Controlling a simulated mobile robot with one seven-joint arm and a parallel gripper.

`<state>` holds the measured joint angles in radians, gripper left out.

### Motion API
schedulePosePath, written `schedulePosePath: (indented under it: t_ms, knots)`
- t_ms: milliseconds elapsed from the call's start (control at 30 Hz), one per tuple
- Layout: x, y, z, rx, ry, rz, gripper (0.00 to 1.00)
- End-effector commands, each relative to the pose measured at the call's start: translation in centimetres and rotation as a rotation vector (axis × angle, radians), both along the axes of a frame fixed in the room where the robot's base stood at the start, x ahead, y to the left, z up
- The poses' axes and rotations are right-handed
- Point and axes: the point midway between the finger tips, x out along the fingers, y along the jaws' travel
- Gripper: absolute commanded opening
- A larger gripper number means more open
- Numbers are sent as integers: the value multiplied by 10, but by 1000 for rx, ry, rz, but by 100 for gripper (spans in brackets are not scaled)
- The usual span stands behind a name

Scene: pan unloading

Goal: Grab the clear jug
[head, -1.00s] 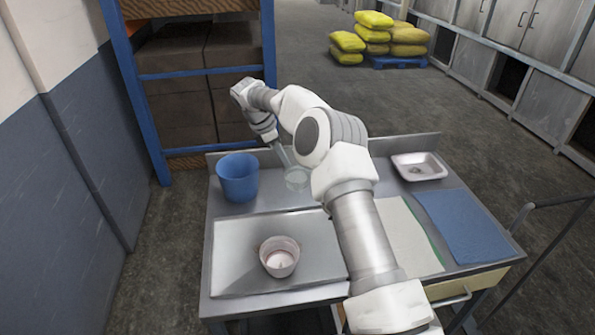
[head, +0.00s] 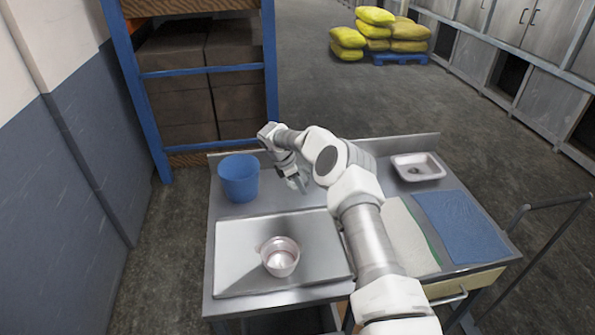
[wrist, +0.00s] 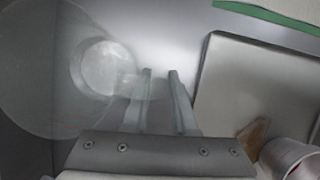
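The clear jug (wrist: 106,66) shows in the wrist view as a see-through round shape on the metal table, left of my fingers. Its wide faint rim reaches the left edge, and its base is a bright disc. My gripper (wrist: 161,74) is open, with a narrow gap between its two fingers. The left finger overlaps the jug's faint outline; I cannot tell whether they touch. In the head view my gripper (head: 300,182) is low over the back middle of the table, and the jug is hard to make out there.
A blue bucket (head: 238,178) stands left of my gripper. A pinkish-white cup (head: 280,257) stands on the metal tray (head: 235,270) in front. A green-edged pale board (head: 408,240), a blue cloth (head: 462,228) and a small white dish (head: 418,167) lie to the right.

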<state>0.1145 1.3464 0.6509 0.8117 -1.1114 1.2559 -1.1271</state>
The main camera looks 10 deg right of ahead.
Motion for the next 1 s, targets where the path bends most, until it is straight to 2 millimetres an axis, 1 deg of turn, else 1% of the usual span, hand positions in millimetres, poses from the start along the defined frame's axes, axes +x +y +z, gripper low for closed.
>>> schedulePosePath:
  t_ms: [100, 300, 333, 400, 467, 1000]
  knots:
    - [0, -2, -5, 0, 0, 0, 26]
    - [1, -2, -5, 0, -1, 0, 26]
    - [1, -2, -5, 0, -1, 0, 22]
    - [0, -2, -5, 0, 0, 0, 9]
    - [0, -2, -5, 0, 0, 0, 0]
    - [1, -2, -5, 0, -1, 0, 0]
